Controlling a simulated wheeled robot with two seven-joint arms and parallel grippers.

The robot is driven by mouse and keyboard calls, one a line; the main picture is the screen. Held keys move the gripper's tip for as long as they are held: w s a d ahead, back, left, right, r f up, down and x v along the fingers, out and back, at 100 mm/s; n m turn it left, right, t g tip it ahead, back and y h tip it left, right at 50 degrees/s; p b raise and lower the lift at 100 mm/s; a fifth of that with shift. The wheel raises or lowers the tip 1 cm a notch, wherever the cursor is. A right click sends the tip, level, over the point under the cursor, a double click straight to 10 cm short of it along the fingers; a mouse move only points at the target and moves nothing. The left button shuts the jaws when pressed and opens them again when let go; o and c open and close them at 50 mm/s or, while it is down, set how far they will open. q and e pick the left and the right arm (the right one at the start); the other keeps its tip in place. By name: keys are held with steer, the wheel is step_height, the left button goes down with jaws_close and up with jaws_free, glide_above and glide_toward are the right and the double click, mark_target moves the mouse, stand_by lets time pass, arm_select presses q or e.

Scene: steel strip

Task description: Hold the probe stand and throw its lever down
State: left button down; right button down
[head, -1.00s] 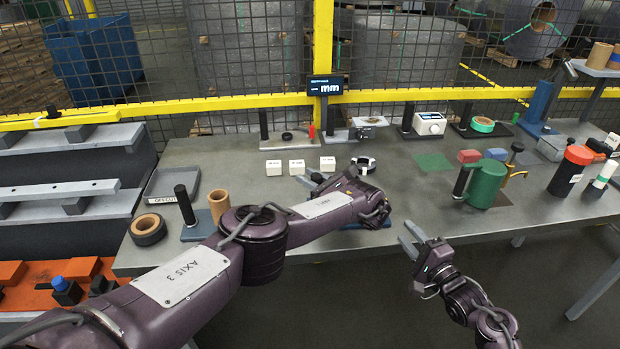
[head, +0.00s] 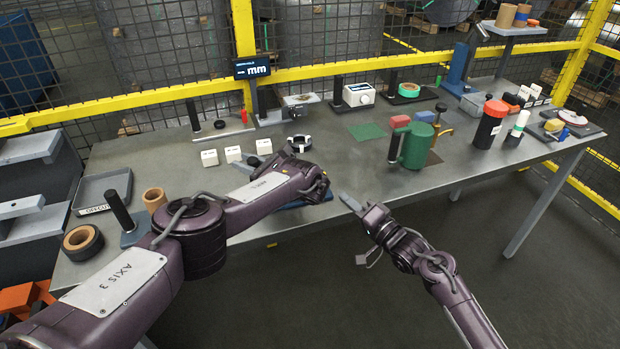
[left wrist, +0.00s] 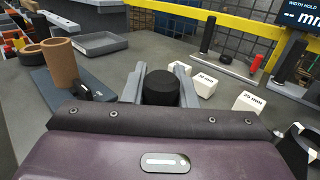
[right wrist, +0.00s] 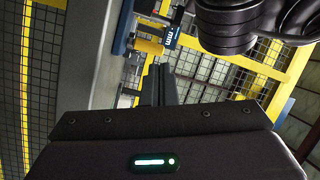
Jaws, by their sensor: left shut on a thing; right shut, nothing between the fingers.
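The probe stand is mostly hidden behind my left arm in the head view; a blue base edge (head: 312,199), probably its own, shows below my left wrist. My left gripper (head: 256,162) reaches over the table there. In the left wrist view its grey fingers are shut around an upright black cylindrical post (left wrist: 161,88), probably the stand's. My right gripper (head: 347,202) is shut and empty off the table's front edge, to the right of my left wrist. Its closed fingers also show in the right wrist view (right wrist: 158,85). I cannot make out the lever.
White blocks (head: 234,154) and a black-and-white ring (head: 299,144) lie behind my left wrist. A green mug-like cylinder (head: 417,147) stands to the right. A cardboard tube (head: 154,199), black tape roll (head: 83,243) and grey tray (head: 101,191) are at left. Floor is free at front right.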

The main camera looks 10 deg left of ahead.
steer(key=n+g, duration=0.1)
steer(key=n, duration=1)
steer(key=d+n+g+y, duration=0.1)
steer(key=n, duration=1)
steer(key=n+g, duration=0.1)
steer(key=n, duration=1)
steer(key=shift+d+r+n+y, duration=0.25)
steer(key=shift+r+n+y, duration=0.05)
steer(key=shift+r+y, duration=0.1)
steer(key=shift+a, duration=0.1)
steer(key=x, duration=0.9)
steer(key=shift+w+a+f, duration=0.1)
steer(key=shift+w+a, duration=0.05)
steer(key=shift+a, duration=0.25)
steer(key=shift+d, duration=0.1)
